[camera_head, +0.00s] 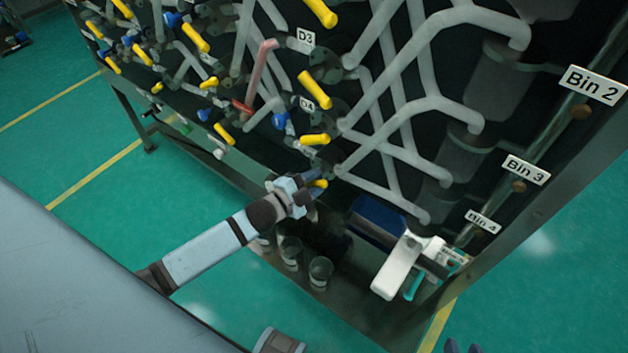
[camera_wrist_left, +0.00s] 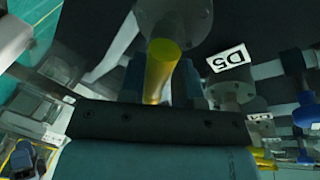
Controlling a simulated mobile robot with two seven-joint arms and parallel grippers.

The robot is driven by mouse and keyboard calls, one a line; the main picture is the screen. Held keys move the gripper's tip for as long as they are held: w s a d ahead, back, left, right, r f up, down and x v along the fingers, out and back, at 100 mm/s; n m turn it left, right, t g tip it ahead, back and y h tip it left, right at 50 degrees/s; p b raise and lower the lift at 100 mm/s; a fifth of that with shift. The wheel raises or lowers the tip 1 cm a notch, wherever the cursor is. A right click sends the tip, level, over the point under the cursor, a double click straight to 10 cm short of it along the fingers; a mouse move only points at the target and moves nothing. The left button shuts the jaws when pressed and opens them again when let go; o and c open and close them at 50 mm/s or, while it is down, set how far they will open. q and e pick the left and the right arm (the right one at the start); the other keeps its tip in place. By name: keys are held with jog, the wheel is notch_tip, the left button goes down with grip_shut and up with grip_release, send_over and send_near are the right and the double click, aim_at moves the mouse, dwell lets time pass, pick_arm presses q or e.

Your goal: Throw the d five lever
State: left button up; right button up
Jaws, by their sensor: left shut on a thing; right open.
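The d five lever is a yellow handle (camera_wrist_left: 160,68) in the left wrist view, beside a white D5 label (camera_wrist_left: 228,59). A small part of the same lever (camera_head: 319,183) shows at my left gripper in the head view. My left gripper (camera_head: 312,186) is shut on the lever, with a blue finger on each side of it in the wrist view. Part of the lever is hidden by the gripper. My right gripper (camera_head: 463,348) shows only its blue fingertips at the bottom edge of the head view, apart and empty.
Other yellow levers sit above, next to the D4 label (camera_head: 307,103) and D3 label (camera_head: 306,37). Grey pipes (camera_head: 400,150) run to the right. Glass jars (camera_head: 320,270) and a white device (camera_head: 397,265) stand on the lower shelf. Green floor is free at left.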

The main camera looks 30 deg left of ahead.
pick_arm(q)
jog(key=shift+s+d+f, duration=0.15)
jog(key=shift+s+f, duration=0.1)
jog(key=shift+f, duration=0.3)
jog(key=o, duration=0.7)
jog(key=shift+w+r, duration=0.1)
jog(key=shift+r, duration=0.05)
jog(key=shift+w+r, duration=0.1)
jog(key=v, duration=1.4)
jog(key=shift+w, duration=0.1)
